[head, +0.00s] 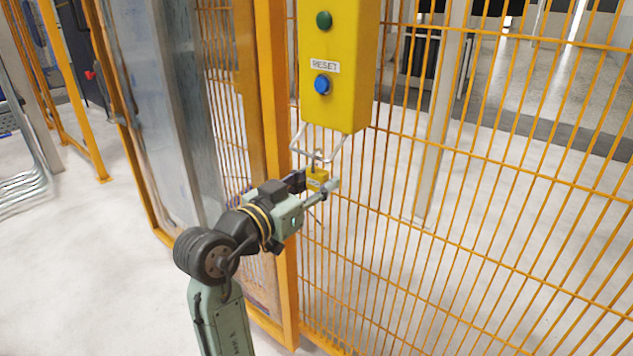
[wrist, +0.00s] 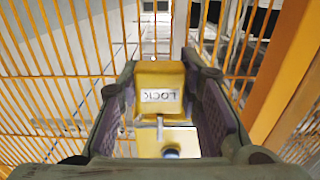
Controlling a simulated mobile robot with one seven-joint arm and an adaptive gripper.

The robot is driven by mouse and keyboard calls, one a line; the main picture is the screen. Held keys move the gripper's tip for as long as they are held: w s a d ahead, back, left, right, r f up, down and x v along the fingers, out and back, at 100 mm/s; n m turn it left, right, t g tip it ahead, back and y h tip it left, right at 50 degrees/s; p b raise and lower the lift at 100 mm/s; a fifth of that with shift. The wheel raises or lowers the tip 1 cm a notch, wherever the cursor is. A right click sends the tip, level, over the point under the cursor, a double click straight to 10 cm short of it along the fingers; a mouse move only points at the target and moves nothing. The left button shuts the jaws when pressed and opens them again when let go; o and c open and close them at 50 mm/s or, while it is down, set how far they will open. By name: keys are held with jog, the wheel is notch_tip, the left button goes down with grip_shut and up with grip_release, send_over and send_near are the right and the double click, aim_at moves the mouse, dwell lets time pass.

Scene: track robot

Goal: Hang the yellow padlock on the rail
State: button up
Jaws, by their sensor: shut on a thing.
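The yellow padlock (head: 317,180) is held between the fingers of my gripper (head: 318,184), just below the yellow control box. In the wrist view, the padlock (wrist: 160,80) sits between both fingers of my gripper (wrist: 160,100), its "LOCK" label upside down. Its thin metal shackle (wrist: 160,128) points toward the control box. The rail (head: 325,158) is a pale bent bar hanging under the box. The shackle is close to the rail in the head view; I cannot tell whether it is around it or beside it.
The yellow control box (head: 338,65) has a green button, a RESET label and a blue button (head: 322,84). An orange mesh fence (head: 480,190) stands behind, with an orange post (head: 272,110) to the left. The pale floor at left is open.

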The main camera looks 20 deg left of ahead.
jog(key=o, duration=1.2)
jog(key=shift+o, duration=0.2)
